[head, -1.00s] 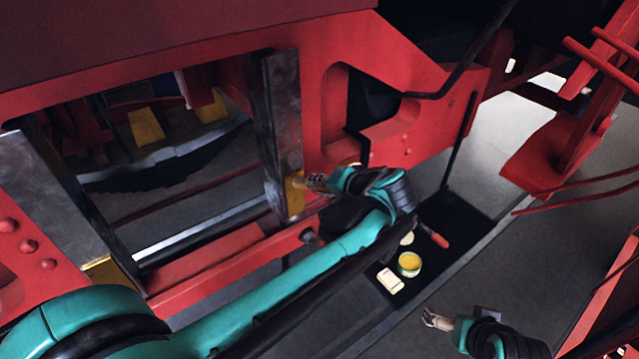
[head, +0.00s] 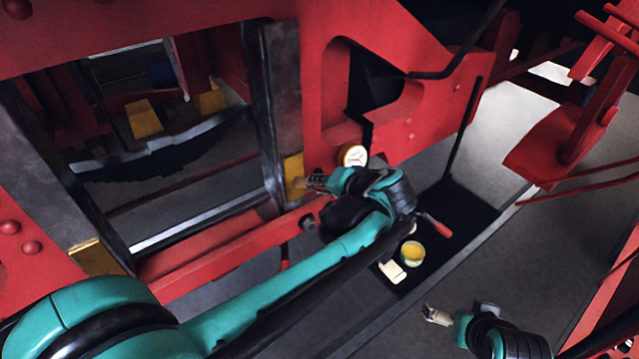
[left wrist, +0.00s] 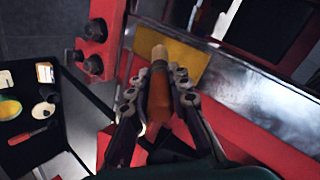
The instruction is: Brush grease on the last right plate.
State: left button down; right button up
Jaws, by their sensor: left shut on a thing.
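A brass-coloured plate (head: 293,172) sits on the lower end of the dark right-hand upright. It also shows in the left wrist view (left wrist: 186,62). My left gripper (head: 318,182) is beside its right edge. In the left wrist view my left gripper (left wrist: 158,92) is shut on a brush (left wrist: 158,100) with an orange-brown handle. The brush's pale tip points at the plate and overlaps it; I cannot tell if it touches. No grease film is clear on the plate. My right gripper (head: 433,314) hangs low at the right, away from the plate; its jaw opening is unclear.
A dark tray (head: 462,206) holds a tin of yellow grease (head: 412,252), a pale block (head: 392,271) and a red-handled tool (head: 437,227). Another brass plate (head: 97,258) is at the left upright.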

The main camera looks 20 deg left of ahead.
pick_arm(q)
notch_tip(320, 180, down, 7)
jog(key=b, duration=0.5)
jog(key=shift+f, duration=0.15)
jog(key=shift+s+d, duration=0.95)
jog(key=shift+d, duration=0.25)
jog(key=shift+s+d, duration=0.9)
jog(key=shift+d, duration=0.25)
jog(key=shift+s+d, duration=0.9)
jog(key=shift+d, duration=0.3)
